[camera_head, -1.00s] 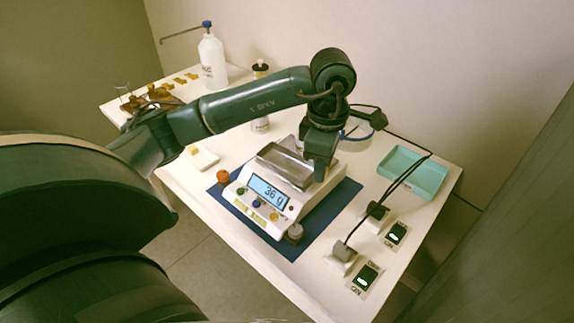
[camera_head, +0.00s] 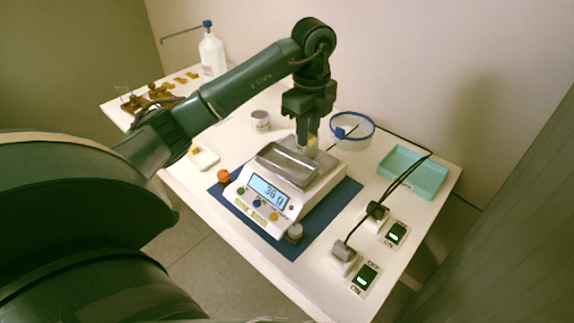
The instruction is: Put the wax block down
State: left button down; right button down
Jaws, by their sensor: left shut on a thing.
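My left gripper (camera_head: 308,146) points down over the back of the white scale (camera_head: 268,205). It is shut on a small pale yellow wax block (camera_head: 312,141), which shows between the fingertips and is partly hidden by them. The block is at the rear edge of the metal tray (camera_head: 283,162) on the scale. I cannot tell whether it touches anything below. The scale's lit display (camera_head: 268,192) seems to read about 36 g. My right gripper is not in view.
The scale stands on a blue mat (camera_head: 325,207). A clear round tub (camera_head: 352,140) with a blue rim is behind it, and a teal tray (camera_head: 413,172) is to the right. Two switch boxes with cables (camera_head: 345,252) are at the front right. A white jar (camera_head: 260,121) stands behind left.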

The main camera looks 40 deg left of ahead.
aim_at(304, 175)
pick_arm(q)
jog(key=shift+a+n, duration=0.1)
jog(key=shift+n, duration=0.4)
jog(key=shift+f, duration=0.3)
jog(key=shift+n, duration=0.3)
notch_tip(304, 175, down, 9)
jog(key=shift+f, duration=0.15)
jog(key=shift+f, duration=0.1)
jog(key=shift+f, duration=0.15)
jog(key=c, duration=1.5)
grip_release()
jog(key=shift+c, duration=0.2)
